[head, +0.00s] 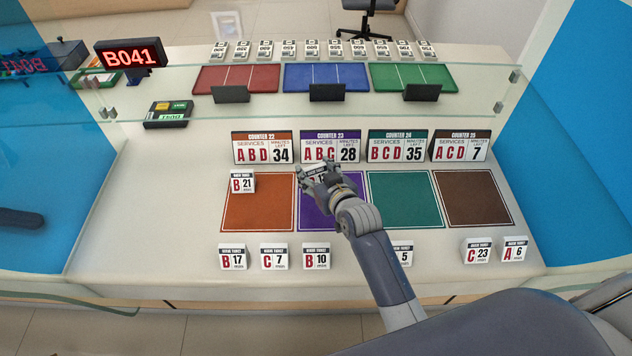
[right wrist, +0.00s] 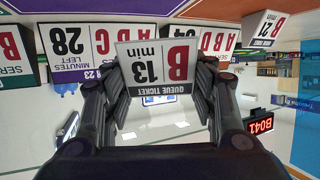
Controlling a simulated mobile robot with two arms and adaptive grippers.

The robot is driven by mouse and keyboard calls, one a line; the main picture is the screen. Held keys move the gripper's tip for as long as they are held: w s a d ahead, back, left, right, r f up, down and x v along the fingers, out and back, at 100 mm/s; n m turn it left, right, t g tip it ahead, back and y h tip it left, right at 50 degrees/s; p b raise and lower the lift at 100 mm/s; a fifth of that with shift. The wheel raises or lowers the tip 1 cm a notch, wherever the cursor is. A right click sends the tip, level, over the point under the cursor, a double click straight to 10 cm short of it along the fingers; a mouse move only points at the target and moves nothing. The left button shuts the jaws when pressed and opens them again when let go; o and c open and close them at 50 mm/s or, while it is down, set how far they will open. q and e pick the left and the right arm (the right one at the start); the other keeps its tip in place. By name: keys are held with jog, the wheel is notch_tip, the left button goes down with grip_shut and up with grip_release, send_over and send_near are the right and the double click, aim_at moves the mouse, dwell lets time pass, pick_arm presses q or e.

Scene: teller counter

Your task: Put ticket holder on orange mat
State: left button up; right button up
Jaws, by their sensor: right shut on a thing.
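My right gripper (head: 322,180) is shut on a white ticket holder (right wrist: 157,64) that reads B, 13 min, upside down in the right wrist view. In the head view the fingers partly hide this ticket holder (head: 316,177). The gripper appears over the upper part of the purple mat (head: 312,215), to the right of the orange mat (head: 262,212). Another ticket holder, B 21 (head: 242,182), stands at the orange mat's upper left corner. It also shows in the right wrist view (right wrist: 264,28). My left gripper is not in view.
Counter signs stand behind the mats, with Counter 22 (head: 263,148) behind the orange one. The teal mat (head: 405,215) and brown mat (head: 472,200) look clear. Ticket holders such as B 17 (head: 232,257) line the front. A glass screen (head: 200,92) crosses behind the signs.

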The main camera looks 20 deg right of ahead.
notch_tip(320, 180, up, 5)
jog(key=shift+f, duration=0.1)
notch_tip(320, 180, up, 9)
notch_tip(320, 180, up, 7)
send_over(316, 171)
jog(key=s, duration=0.1)
jog(key=s+d+r+m+h, duration=0.1)
jog(key=s+d+r+h, duration=0.1)
jog(key=s+r, duration=0.65)
jog(key=w+d+f+m+h+b, duration=0.1)
jog(key=f+b, duration=0.3)
jog(key=f, duration=0.6)
jog(key=w+d+f+m+h+b, duration=0.1)
jog(key=w+f+b, duration=0.3)
jog(key=f, duration=0.6)
jog(key=w+d+f+m+h+b, duration=0.1)
jog(key=w+d+f+b, duration=0.1)
jog(key=f, duration=0.8)
jog(key=shift+w+f+m+g+b, duration=0.1)
jog(key=shift+w+m+g+b, duration=0.25)
jog(key=shift+b, duration=0.55)
jog(key=shift+f, duration=2.1)
